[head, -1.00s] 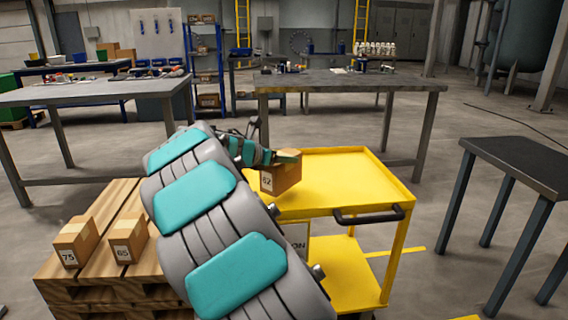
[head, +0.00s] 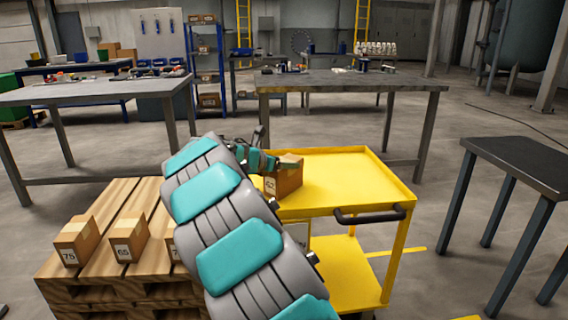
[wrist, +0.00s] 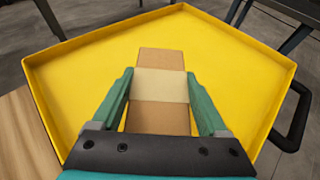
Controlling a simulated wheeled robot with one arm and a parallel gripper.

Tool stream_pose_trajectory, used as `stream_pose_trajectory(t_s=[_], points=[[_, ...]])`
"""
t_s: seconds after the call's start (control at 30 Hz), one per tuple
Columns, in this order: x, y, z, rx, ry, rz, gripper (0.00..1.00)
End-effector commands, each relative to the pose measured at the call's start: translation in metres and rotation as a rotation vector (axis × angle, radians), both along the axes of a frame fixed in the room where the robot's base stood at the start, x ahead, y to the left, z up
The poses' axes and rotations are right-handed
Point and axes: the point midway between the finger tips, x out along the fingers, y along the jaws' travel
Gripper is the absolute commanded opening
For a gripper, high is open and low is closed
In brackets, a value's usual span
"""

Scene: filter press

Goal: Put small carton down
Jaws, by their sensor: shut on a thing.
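The small carton (head: 286,180), brown with a white label reading 62, is at the left part of the yellow cart's top tray (head: 350,180). My gripper (head: 284,164) is shut on it from above. In the wrist view, the carton (wrist: 160,87) with a pale tape band sits between the two teal fingers of my gripper (wrist: 162,100), over the yellow tray (wrist: 230,75). Whether the carton's underside touches the tray is hard to tell. My arm hides part of the cart's left side.
A wooden pallet (head: 100,262) at left holds cartons marked 75 (head: 77,240) and 65 (head: 129,238), and another partly hidden. The cart has a raised rim and a black handle (head: 368,214). Most of the tray is clear. A dark table (head: 520,165) stands at right.

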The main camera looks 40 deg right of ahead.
Motion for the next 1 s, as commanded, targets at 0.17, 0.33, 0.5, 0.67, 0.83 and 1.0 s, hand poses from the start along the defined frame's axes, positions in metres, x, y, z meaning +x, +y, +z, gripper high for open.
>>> stream_pose_trajectory(t_s=[0.17,0.33,0.5,0.67,0.83,1.0], points=[[0.000,0.000,-0.001,0.000,0.000,0.000,0.90],[0.000,0.000,-0.001,0.000,0.000,-0.001,1.00],[0.000,0.000,-0.001,0.000,0.000,-0.001,1.00],[-0.002,0.010,0.005,0.000,0.001,0.000,1.00],[-0.010,0.039,0.018,-0.001,0.001,0.000,1.00],[-0.016,0.071,0.030,0.000,-0.001,0.003,1.00]])
